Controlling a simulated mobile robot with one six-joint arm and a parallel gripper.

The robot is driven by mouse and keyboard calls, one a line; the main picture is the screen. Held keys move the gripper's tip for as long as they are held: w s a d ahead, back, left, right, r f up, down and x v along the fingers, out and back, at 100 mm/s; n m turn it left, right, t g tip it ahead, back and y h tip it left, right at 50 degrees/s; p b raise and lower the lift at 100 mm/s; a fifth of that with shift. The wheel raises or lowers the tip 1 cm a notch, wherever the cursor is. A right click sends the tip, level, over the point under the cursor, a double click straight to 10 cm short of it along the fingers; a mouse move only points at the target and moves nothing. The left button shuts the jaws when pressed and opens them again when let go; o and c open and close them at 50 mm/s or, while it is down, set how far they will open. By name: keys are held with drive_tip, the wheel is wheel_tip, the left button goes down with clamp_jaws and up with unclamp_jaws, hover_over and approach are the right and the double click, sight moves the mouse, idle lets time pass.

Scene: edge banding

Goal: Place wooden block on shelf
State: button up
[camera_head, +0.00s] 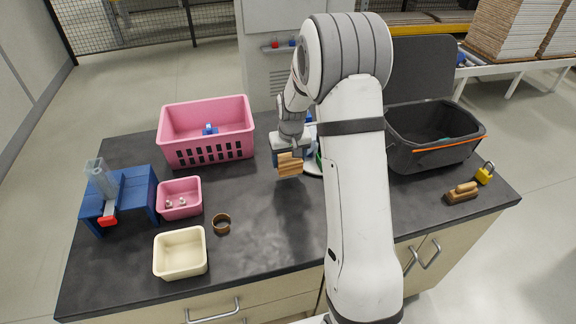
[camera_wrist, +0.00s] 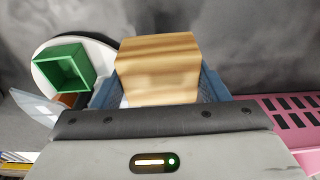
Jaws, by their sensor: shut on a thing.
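The wooden block (camera_head: 290,166), light brown with striped grain, is held in my gripper (camera_head: 289,155) above the middle of the dark worktop. In the wrist view the block (camera_wrist: 158,68) sits between the blue fingers, which are shut on it. A small blue stand (camera_head: 140,199) with a raised flat top is at the left of the worktop, well left of my gripper. It may be the shelf; I cannot tell for sure. A clear piece and a red-ended piece are at its left part.
A pink basket (camera_head: 182,152) stands behind and left of the block. A small pink bin (camera_head: 165,209), a cream bin (camera_head: 181,270) and a brown ring (camera_head: 222,231) are at front left. A green box (camera_wrist: 66,66) is on a white plate (camera_wrist: 43,72). A black crate (camera_head: 405,153) is at right.

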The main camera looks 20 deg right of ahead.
sight(289, 169)
drive_tip(key=shift+f, duration=2.3)
drive_tip(key=shift+s, duration=0.1)
drive_tip(key=shift+f, duration=0.2)
drive_tip(key=o, duration=1.1)
drive_tip(key=shift+r, duration=0.1)
drive_tip(key=shift+o, duration=0.2)
